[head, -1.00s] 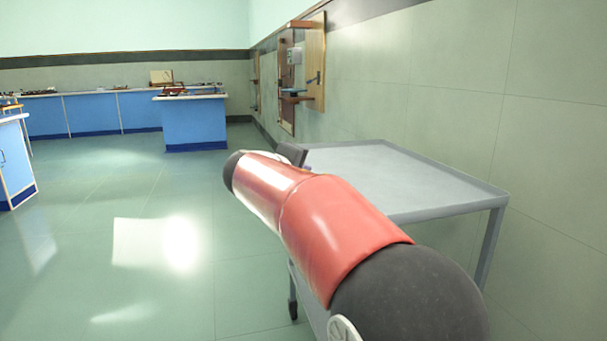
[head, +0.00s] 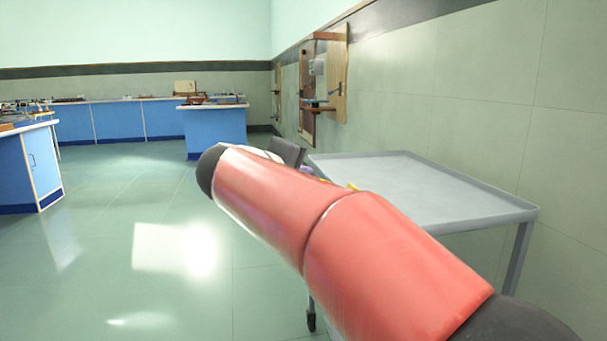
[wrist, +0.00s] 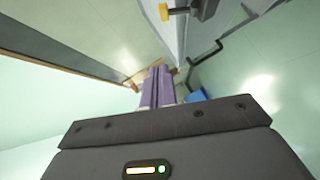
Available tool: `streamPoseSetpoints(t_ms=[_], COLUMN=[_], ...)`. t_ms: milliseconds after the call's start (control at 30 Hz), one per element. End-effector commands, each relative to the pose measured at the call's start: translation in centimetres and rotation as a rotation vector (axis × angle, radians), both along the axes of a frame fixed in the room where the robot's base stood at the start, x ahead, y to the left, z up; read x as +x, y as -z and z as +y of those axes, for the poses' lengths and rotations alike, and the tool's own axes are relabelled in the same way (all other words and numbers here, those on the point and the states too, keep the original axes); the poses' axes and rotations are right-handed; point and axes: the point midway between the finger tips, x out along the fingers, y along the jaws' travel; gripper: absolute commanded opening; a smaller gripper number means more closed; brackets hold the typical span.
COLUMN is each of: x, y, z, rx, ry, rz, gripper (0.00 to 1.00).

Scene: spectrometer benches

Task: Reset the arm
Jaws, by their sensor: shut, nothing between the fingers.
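My arm is the red and black shape across the lower right of the head view. My gripper (wrist: 157,72) shows in the wrist view as two purple fingers side by side, closed together with nothing between them. In the head view the fingers are mostly hidden behind my arm; a dark part and a trace of purple show past it. The arm is in front of a grey trolley (head: 460,198) and overlaps its left side in the picture. I cannot tell the gap between them.
Blue benches (head: 215,130) with instruments stand at the back and left. Wooden wall fittings (head: 337,75) hang on the right wall. Open floor lies left.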

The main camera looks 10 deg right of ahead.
Motion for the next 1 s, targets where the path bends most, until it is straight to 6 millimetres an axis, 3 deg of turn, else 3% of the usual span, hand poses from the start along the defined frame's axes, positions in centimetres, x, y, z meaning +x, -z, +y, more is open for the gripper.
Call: streamPoseSetpoints(t_ms=[167,267,400,467,600,700,833,1000], x=[-1.0,-3.9,-11.2,-14.8,-22.2,-25.9,-28.4,-29.2], y=[0.7,3.1,9.2,12.2,18.5,21.8,24.3,25.2], z=[-0.8,-2.7,-5.3,-5.7,-4.9,-3.7,-2.3,-1.7], rx=[0.035,0.134,0.391,0.523,0.824,0.998,1.14,1.196], ry=[0.006,0.022,0.059,0.078,0.121,0.146,0.167,0.176], rz=[0.02,0.079,0.19,0.228,0.271,0.27,0.259,0.254], gripper=[0.0,0.0,0.0,0.0,0.0,0.0,0.0,0.0])
